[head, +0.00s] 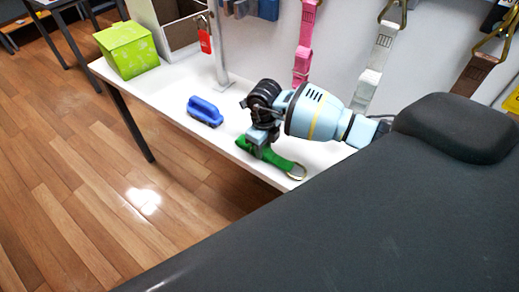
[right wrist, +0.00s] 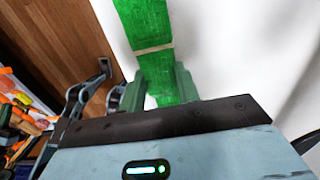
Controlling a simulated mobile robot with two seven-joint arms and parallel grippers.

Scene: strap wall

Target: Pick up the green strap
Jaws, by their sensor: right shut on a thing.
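The green strap (head: 278,158) lies over the white table near its front edge, with a metal ring (head: 297,171) at its right end. My right gripper (head: 257,143) is at the strap's left part, low over the table, and is shut on it. In the right wrist view the green strap (right wrist: 148,40) runs up from between the fingers (right wrist: 165,85) and has a pale band across it. The part between the fingers is partly hidden. My left gripper is not in view.
The white table (head: 180,88) also holds a blue brush-like object (head: 205,111), a green box (head: 127,49) and a metal post (head: 220,50) with a red tag (head: 205,38). Pink (head: 304,45), white (head: 375,65) and brown (head: 478,70) straps hang on the wall behind.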

